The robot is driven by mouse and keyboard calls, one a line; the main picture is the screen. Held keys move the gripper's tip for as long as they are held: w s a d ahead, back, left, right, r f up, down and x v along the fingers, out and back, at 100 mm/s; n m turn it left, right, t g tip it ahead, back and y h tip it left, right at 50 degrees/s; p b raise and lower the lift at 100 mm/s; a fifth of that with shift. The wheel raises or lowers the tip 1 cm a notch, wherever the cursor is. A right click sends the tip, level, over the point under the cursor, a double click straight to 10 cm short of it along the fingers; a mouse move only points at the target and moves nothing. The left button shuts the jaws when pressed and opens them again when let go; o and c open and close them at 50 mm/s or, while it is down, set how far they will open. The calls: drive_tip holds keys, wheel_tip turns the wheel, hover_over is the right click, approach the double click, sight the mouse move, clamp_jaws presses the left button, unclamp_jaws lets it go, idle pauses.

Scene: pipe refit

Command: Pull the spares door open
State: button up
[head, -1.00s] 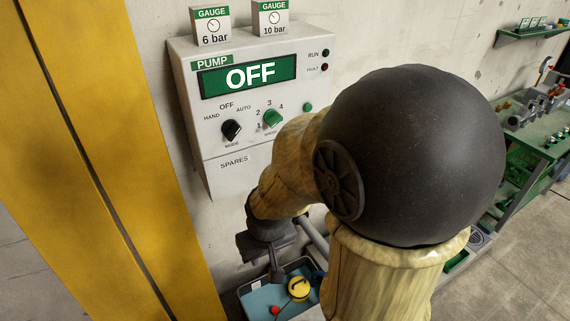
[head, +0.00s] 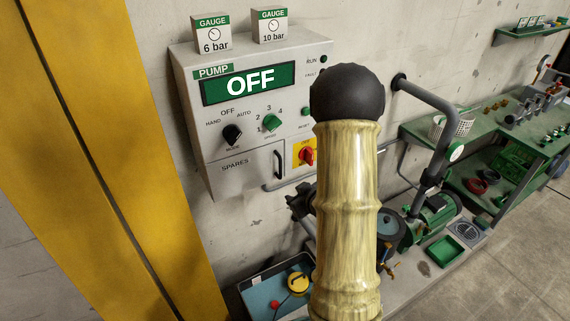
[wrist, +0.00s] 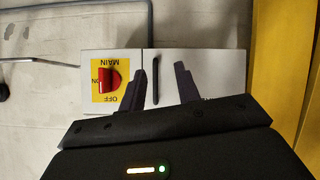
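The spares door (head: 232,172) is the white panel marked SPARES at the lower left of the pump cabinet (head: 190,95). It looks shut, flush with the cabinet front. Its dark upright bar handle (head: 277,164) is near the door's right edge. In the wrist view, turned upside down, the door (wrist: 215,68) lies to the right and the handle (wrist: 156,76) shows between my fingers. My gripper (wrist: 160,72) is open and empty, facing the door. I cannot tell how far the fingertips are from the handle.
A red main switch on a yellow plate (head: 305,153) sits right beside the door; it also shows in the wrist view (wrist: 112,78). A yellow post (head: 90,150) stands at the left. A blue tray (head: 262,290) lies below. Pipes and a green pump (head: 435,215) are at right.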

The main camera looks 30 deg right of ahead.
sight(281, 165)
drive_tip(key=s+d+r+t+y+p, duration=0.1)
drive_tip(key=s+d+t+y+p, duration=0.1)
drive_tip(key=s+d+t, duration=0.3)
drive_tip(key=shift+s+d+r+t+y+p, duration=0.15)
drive_tip(key=shift+s+r+t+y+p, duration=0.15)
drive_tip(key=shift+s+t+y, duration=0.55)
drive_tip(key=shift+w, duration=0.15)
drive_tip(key=p+x, duration=0.6)
drive_tip(key=x, duration=1)
drive_tip(key=shift+w, duration=0.2)
drive_tip(key=shift+w+a+f, duration=0.1)
drive_tip(key=shift+w+a, duration=0.2)
drive_tip(key=shift+w, duration=0.2)
drive_tip(key=shift+c, duration=0.2)
clamp_jaws()
